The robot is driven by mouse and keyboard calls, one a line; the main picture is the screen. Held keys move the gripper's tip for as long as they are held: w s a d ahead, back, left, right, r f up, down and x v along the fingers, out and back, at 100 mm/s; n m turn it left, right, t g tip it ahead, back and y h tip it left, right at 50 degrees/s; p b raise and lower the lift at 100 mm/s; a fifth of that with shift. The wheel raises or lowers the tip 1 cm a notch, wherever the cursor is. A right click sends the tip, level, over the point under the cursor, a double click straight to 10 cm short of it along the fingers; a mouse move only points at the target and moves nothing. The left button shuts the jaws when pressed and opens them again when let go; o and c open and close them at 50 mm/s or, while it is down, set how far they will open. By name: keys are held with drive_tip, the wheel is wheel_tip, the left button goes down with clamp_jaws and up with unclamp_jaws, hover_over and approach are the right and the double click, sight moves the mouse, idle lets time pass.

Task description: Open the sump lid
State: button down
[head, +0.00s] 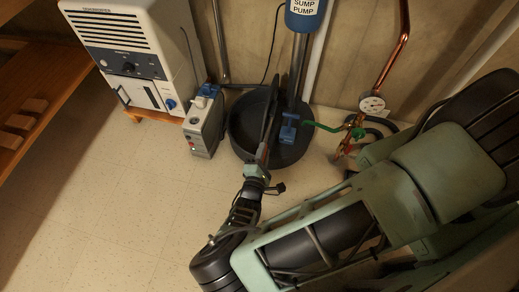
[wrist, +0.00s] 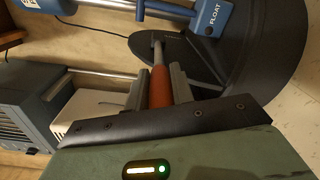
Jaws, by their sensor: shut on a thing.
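The black round sump (head: 240,141) stands on the floor by the wall, below the blue sump pump (head: 306,14). A dark lid panel (head: 271,103) stands up steeply out of it, seen nearly edge-on in the head view. In the wrist view the lid (wrist: 188,62) is a dark plate with a grey rod ending in a red-orange grip (wrist: 160,86). My gripper (head: 262,156) is at the front of the sump. Its fingers, also in the wrist view (wrist: 159,90), are shut on the red-orange grip. The fingers hide part of the grip.
A grey unit (head: 204,128) and a white dehumidifier (head: 134,45) stand left. Wooden shelving (head: 45,72) is far left. The floor (head: 110,200) at front left is clear.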

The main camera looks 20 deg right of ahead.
drive_tip(key=shift+s+d+f, duration=0.1)
drive_tip(key=shift+s+f, duration=0.1)
drive_tip(key=shift+f, duration=0.15)
drive_tip(key=c, duration=1.2)
unclamp_jaws()
drive_tip(key=shift+r, duration=0.1)
drive_tip(key=shift+s+a+r, duration=0.1)
drive_tip(key=shift+s+a, duration=0.05)
drive_tip(key=shift+a, duration=0.05)
drive_tip(key=p+v, duration=0.1)
drive_tip(key=v, duration=0.6)
